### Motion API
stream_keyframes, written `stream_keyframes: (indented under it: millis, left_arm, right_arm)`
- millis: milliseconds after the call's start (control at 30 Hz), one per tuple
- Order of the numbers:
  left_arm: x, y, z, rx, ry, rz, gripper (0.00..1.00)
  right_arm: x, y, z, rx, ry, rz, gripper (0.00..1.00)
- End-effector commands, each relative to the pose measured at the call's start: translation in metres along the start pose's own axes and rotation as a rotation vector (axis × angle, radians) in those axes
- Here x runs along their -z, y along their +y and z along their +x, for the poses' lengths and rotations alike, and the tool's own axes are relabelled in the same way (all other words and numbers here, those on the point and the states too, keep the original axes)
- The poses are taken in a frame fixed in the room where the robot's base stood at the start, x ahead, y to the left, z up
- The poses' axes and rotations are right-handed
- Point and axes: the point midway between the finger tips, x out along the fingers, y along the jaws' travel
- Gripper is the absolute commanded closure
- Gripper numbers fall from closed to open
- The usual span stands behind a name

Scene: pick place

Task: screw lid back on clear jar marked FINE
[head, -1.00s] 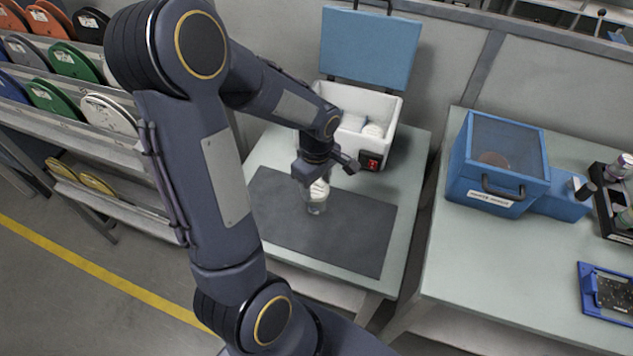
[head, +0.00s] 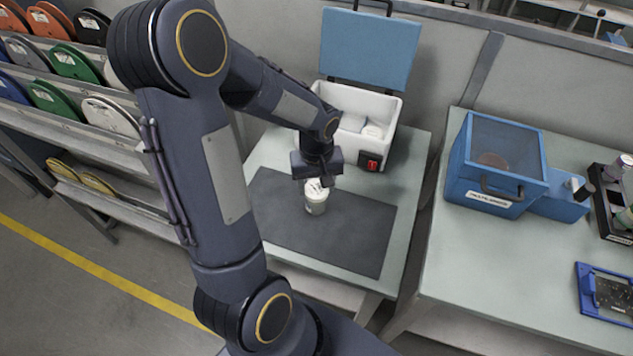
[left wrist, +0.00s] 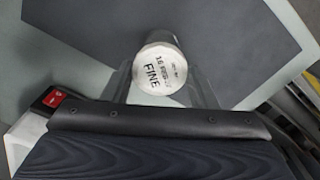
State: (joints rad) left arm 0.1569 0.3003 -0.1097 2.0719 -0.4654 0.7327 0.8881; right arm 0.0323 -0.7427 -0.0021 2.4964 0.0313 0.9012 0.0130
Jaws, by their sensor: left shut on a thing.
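The clear jar (head: 316,207) stands upright on the dark mat (head: 352,238). Its white lid (head: 315,186), lettered FINE, is at the jar's mouth; the lid also shows in the left wrist view (left wrist: 158,62), face toward the camera. I cannot tell whether the lid is seated or threaded. My left gripper (head: 319,181) is right above the jar and shut on the lid. My right gripper is not in view.
Behind the mat stands a white box (head: 392,125) with a raised blue lid (head: 370,45) and a red switch. A blue case (head: 497,165) and a blue tray (head: 607,290) are on the right-hand table. The mat's right side is clear.

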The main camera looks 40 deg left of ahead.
Motion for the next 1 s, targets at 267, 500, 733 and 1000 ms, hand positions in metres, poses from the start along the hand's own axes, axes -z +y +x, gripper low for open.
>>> stream_keyframes:
  millis: [267,500,733,1000]
  left_arm:
    - [0.0001,0.0003,-0.0003,-0.001,0.001,0.025,0.68]
    - [0.0000,0.0005,-0.0012,-0.001,0.000,0.278,0.68]
    - [0.0001,0.0005,-0.0001,-0.001,0.000,0.375,0.68]
    - [0.0000,0.0002,-0.0015,0.000,-0.001,0.492,0.68]
  right_arm:
    - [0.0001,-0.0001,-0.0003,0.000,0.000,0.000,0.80]
    - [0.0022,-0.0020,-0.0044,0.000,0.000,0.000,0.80]
    - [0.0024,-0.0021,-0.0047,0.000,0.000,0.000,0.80]
    - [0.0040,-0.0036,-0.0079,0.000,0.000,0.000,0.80]
